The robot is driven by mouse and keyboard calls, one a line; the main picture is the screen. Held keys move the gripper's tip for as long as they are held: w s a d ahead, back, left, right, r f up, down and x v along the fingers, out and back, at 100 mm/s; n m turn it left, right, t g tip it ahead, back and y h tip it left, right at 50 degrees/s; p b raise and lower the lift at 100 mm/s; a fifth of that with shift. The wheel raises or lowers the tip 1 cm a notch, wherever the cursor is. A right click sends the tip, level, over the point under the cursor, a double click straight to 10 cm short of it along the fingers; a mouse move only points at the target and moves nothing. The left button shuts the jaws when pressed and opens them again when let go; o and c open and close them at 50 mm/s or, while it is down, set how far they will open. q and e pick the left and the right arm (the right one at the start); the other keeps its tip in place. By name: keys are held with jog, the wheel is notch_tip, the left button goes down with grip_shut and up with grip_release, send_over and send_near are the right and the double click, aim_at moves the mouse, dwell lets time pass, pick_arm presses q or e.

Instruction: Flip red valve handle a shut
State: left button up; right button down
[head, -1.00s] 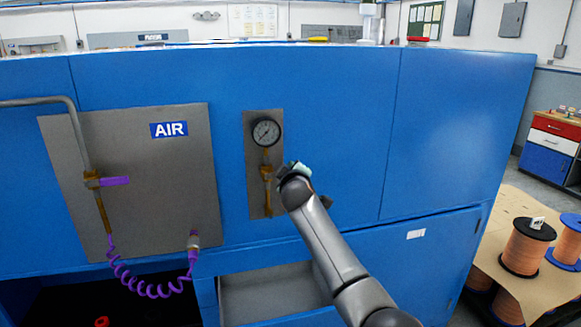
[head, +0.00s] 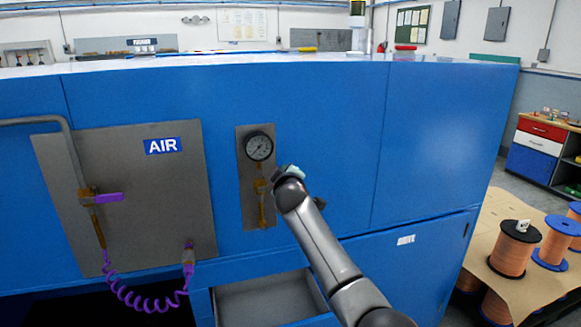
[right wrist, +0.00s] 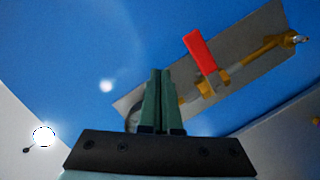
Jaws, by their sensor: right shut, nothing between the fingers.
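The red valve handle (right wrist: 201,52) shows in the right wrist view, joined to a brass valve and pipe (right wrist: 245,65) on a grey panel. In that picture it stands out at an angle across the pipe. In the head view the brass valve (head: 262,190) sits below a round gauge (head: 259,147), and I cannot make out the red handle. My right gripper (right wrist: 158,72) is shut and empty, its fingers beside the handle and apart from it in the picture. In the head view the right gripper (head: 288,171) is just right of the valve, mostly hidden by its wrist. My left gripper is out of view.
A grey AIR panel (head: 140,215) with a purple-handled valve (head: 108,198) and purple coiled hose (head: 150,298) is at left. An open drawer (head: 265,300) is below. Wire spools (head: 512,250) stand at right.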

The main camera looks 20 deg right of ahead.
pick_arm(q)
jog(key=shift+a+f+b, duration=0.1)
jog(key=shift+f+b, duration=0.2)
jog(key=shift+b, duration=0.6)
pick_arm(e)
jog(key=d+r+v, duration=0.1)
jog(key=v, duration=0.9)
jog(key=shift+d+r, duration=0.25)
jog(key=shift+d, duration=0.2)
